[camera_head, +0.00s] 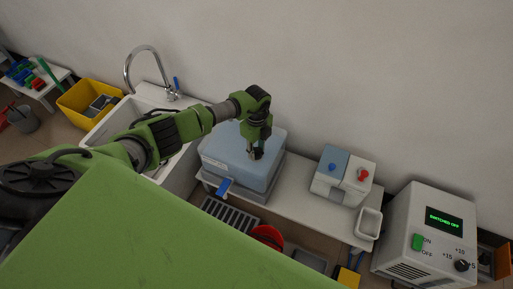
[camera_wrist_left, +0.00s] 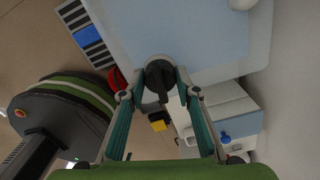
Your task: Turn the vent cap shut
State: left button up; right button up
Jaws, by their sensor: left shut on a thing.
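The vent cap (camera_wrist_left: 157,74) is a dark round knob with a raised bar across it. It sits on top of the pale blue box (camera_head: 222,150), whose lid (camera_wrist_left: 195,25) also fills the upper part of the left wrist view. My left gripper (camera_head: 256,152) reaches down onto the box top from above. In the left wrist view its two fingers (camera_wrist_left: 162,84) are closed against opposite sides of the cap. In the head view the gripper mostly hides the cap. My right gripper is in neither view.
A blue handle (camera_head: 225,187) sticks out at the box's front. A sink with a tap (camera_head: 143,62) lies to the left. A smaller box with blue and red knobs (camera_head: 340,180) and a white tray (camera_head: 368,223) stand right. A console reading "SWITCHED OFF" (camera_head: 443,220) is far right.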

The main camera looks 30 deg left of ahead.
aim_at(257, 149)
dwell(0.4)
pick_arm(q)
jog(key=o, duration=1.1)
jog(key=shift+r, duration=0.1)
notch_tip(257, 149, up, 12)
